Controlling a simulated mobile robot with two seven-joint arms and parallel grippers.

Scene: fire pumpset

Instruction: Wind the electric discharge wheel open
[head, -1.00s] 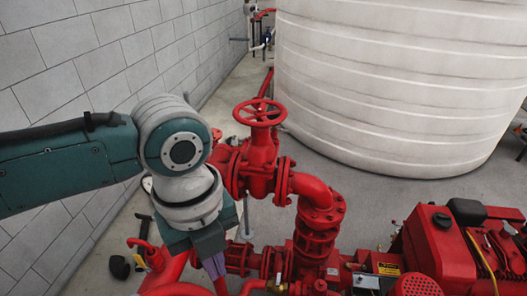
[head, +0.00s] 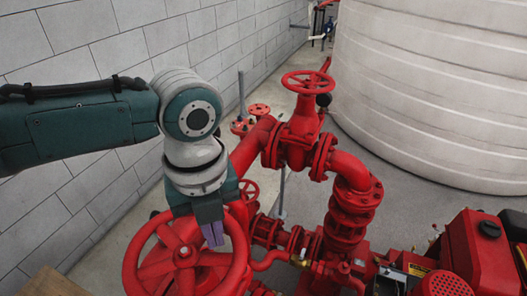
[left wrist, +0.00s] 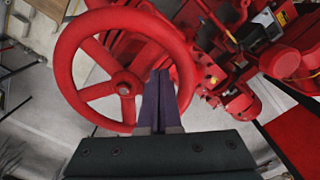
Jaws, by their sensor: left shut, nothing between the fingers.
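A large red handwheel (head: 133,262) with spokes and a central hub is at the lower left of the head view, its bottom cut off. In the left wrist view the same kind of spoked wheel (left wrist: 66,72) fills the upper left. My left gripper (head: 214,236) points down over the right part of this wheel. Its fingers are shut together with nothing between them. In the left wrist view the fingertips (left wrist: 161,76) overlap the wheel between hub and right rim; I cannot tell whether they touch. A second red handwheel (head: 308,83) tops a valve further back. No label shows which wheel is the electric discharge one.
Red pipes and flanges (head: 350,180) run right of the large wheel. A red engine unit (head: 478,245) stands at the lower right. A big white tank (head: 430,90) fills the back right. A grey block wall (head: 90,40) runs along the left.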

